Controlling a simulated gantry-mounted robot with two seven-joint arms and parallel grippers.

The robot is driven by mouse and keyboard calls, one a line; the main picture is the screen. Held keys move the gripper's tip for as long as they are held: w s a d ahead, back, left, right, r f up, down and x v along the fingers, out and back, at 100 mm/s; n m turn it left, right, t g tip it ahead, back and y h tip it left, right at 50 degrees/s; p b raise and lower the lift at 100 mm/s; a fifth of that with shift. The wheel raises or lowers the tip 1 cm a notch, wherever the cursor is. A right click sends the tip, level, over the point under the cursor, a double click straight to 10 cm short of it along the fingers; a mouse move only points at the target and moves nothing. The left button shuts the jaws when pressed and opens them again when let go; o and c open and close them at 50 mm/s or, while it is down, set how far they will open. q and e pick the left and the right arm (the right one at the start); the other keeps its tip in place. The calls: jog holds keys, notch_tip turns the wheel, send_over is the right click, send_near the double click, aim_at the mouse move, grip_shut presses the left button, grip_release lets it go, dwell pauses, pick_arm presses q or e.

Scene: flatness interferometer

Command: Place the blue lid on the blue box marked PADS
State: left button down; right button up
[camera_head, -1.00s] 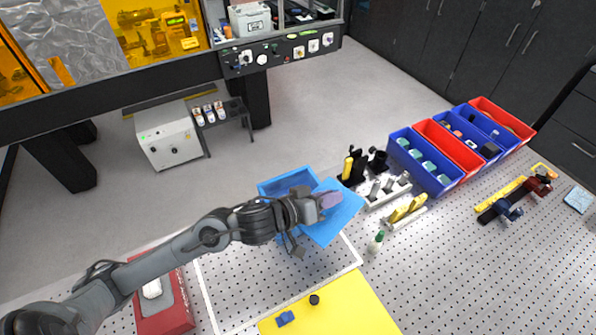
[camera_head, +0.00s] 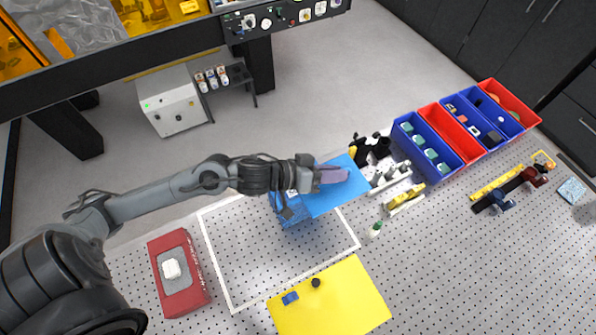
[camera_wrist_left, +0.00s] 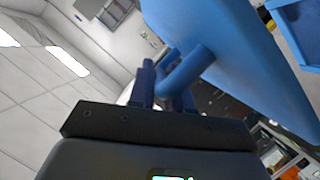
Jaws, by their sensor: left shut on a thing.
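The blue lid (camera_head: 338,198) is a flat, lighter blue panel held by my left gripper (camera_head: 330,176). In the left wrist view, the gripper is shut on the lid's bar handle (camera_wrist_left: 186,70), and the lid (camera_wrist_left: 235,45) looks tilted. The blue box (camera_head: 289,212) is on the perforated table, with its lower part showing left of the lid. The lid overlaps the box's right side in the head view; whether they touch cannot be told. My arm and the lid hide much of the box, and the PADS mark is not readable. My right gripper is not in view.
Red and blue bins (camera_head: 427,152) stand at the right. Black holders and a white rack (camera_head: 390,178) are close to the lid's right, with a small green-capped bottle (camera_head: 375,229) below. A yellow sheet (camera_head: 340,298) and a red case (camera_head: 180,290) lie nearer. The white-outlined area is mostly clear.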

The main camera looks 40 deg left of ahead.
pick_arm(q)
jog(key=s+a+f+p, duration=0.1)
jog(key=a+f, duration=0.9)
jog(key=shift+a+p, duration=0.15)
jog(key=shift+p, duration=0.2)
jog(key=shift+f, duration=0.2)
jog(key=c, duration=1.1)
grip_release()
jog(key=shift+o, duration=0.2)
jog(key=p+v, duration=0.1)
jog(key=v, duration=1.1)
jog(key=shift+r, duration=0.2)
